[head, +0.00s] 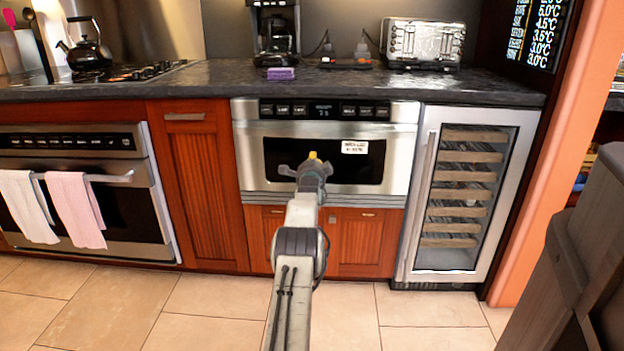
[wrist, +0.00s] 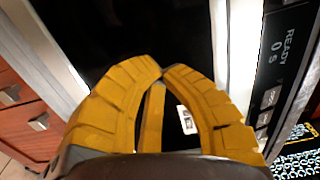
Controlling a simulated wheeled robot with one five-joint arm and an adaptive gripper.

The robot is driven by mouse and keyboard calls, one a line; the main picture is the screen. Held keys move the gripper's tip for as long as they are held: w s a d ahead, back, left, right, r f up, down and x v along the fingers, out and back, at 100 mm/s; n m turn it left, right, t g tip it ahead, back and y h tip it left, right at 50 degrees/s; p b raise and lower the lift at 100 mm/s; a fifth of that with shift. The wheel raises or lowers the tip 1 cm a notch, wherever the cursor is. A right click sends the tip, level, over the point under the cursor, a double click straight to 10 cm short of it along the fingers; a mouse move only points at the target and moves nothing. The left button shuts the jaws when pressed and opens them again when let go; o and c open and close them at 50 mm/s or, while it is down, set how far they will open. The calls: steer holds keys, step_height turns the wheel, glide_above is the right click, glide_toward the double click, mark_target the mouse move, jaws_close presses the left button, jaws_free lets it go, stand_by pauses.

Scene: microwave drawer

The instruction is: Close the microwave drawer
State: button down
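The microwave drawer (head: 250,155) is a stainless steel front with a dark window, below a black control strip (head: 325,110) under the counter. Its front looks nearly in line with the surrounding units; I cannot tell whether a small gap remains. My gripper (head: 314,157) is in front of the window, partly hiding it. In the wrist view, the yellow fingers (wrist: 163,71) meet at their tips with nothing between them, before the dark window (wrist: 115,30). A steel strip (wrist: 238,60) lies between the window and the display reading READY. I cannot tell whether the fingertips touch the front.
Wood cabinet doors (head: 365,240) are below the drawer. A wine cooler (head: 465,200) stands to the right and an oven (head: 130,205) with hanging towels to the left. The dark counter (head: 210,78) runs above. The tiled floor (head: 215,310) in front is clear.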

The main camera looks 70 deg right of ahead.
steer(key=p+v, duration=0.1)
steer(key=v, duration=0.8)
steer(key=shift+a, duration=0.3)
stand_by(0.3)
steer(key=shift+s, duration=0.1)
